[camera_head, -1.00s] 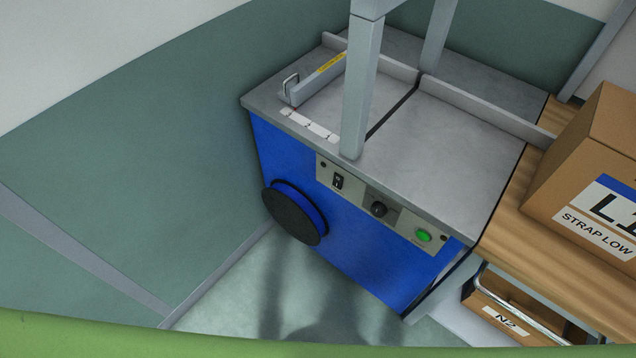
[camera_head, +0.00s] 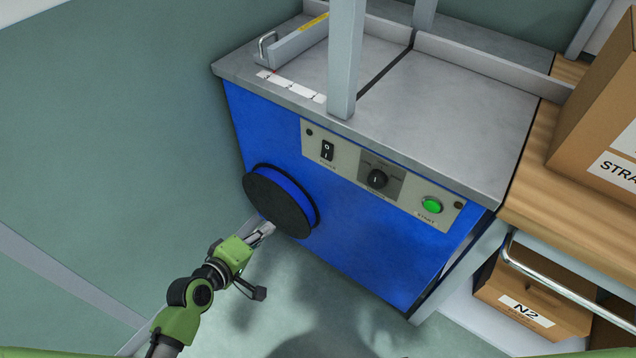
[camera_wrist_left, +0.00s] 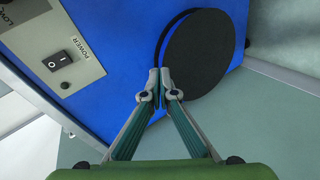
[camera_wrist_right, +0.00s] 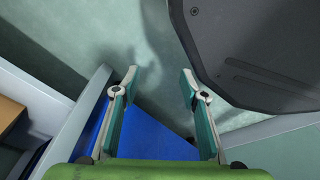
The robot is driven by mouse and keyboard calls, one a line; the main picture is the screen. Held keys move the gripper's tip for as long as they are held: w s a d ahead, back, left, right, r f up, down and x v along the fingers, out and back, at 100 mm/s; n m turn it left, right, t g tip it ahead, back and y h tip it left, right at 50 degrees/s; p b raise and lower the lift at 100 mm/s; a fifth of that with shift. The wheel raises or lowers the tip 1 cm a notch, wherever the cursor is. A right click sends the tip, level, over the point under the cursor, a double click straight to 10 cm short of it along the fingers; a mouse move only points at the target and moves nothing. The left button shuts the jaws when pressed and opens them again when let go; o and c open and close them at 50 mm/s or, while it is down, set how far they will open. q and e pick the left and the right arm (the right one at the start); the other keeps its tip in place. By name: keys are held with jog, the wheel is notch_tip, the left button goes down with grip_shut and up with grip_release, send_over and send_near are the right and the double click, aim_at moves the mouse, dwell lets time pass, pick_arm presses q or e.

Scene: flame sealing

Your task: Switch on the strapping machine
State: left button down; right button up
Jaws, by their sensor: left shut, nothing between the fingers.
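The blue strapping machine (camera_head: 350,235) stands ahead, with a grey top and a control panel on its front. The black power rocker switch (camera_head: 327,151), marked O and I, sits at the panel's left; it also shows in the left wrist view (camera_wrist_left: 60,60) beside the word POWER. A black dial (camera_head: 376,180) and a green start button (camera_head: 432,205) are to its right. My left gripper (camera_head: 268,228) is shut and empty, low in front of the round black reel (camera_head: 277,204), below the switch. My right gripper (camera_wrist_right: 160,80) is open and empty in its wrist view, out of the head view.
A grey post (camera_head: 346,60) rises from the machine's top. A wooden table (camera_head: 540,190) with a cardboard box (camera_head: 602,100) adjoins the right side. A box labelled N2 (camera_head: 530,305) sits below. The floor before the machine looks clear.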

pick_arm(q)
jog(key=d+r+n+t+h+b, duration=0.1)
jog(key=d+r, duration=0.4)
jog(key=r, duration=0.9)
jog(key=t+h+b, duration=0.1)
jog(key=h+b, duration=0.1)
jog(key=shift+n+h, duration=0.3)
jog(key=shift+h, duration=0.1)
pick_arm(e)
jog(key=shift+w+a+f, duration=0.1)
jog(key=shift+w+f, duration=0.35)
jog(key=shift+w, duration=0.15)
jog(key=shift+w+a+f, duration=0.1)
jog(key=shift+w+f, duration=0.3)
jog(key=shift+w, duration=0.2)
pick_arm(q)
jog(key=shift+w, duration=0.2)
send_near(325, 157)
jog(key=b+x, duration=0.1)
jog(key=x, duration=0.6)
pick_arm(e)
jog(key=w+r, duration=0.2)
jog(key=r, duration=0.1)
jog(key=shift+w+a, duration=0.1)
jog(key=shift+f, duration=0.15)
